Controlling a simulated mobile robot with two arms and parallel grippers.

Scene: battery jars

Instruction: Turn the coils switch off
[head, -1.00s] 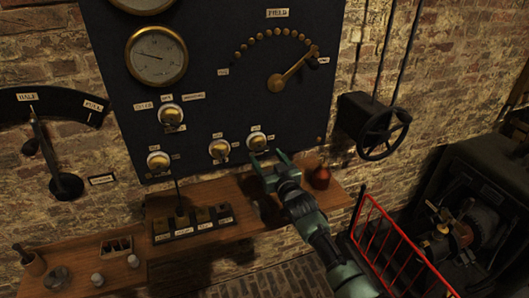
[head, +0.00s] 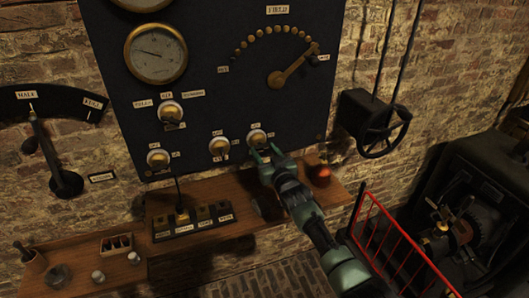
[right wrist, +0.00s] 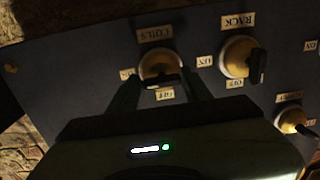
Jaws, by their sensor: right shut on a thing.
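The coils switch (head: 257,138) is a round brass and white knob at the lower right of the dark panel. In the right wrist view the coils switch (right wrist: 160,65) has a dark lever, with a COILS label, an ON label to its left and an OFF label below. My right gripper (head: 265,154) is at this switch, its fingers on either side of the lever in the right wrist view (right wrist: 160,88). It is shut on the lever. The lever's exact direction is partly hidden by the fingers. My left gripper is not in view.
The rack switch (right wrist: 238,57) is close beside the coils switch. A wooden shelf (head: 110,252) below the panel (head: 220,100) holds a labelled block (head: 190,232) and a red round thing (head: 320,174). A handwheel (head: 384,132) and red railing (head: 390,235) are at right.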

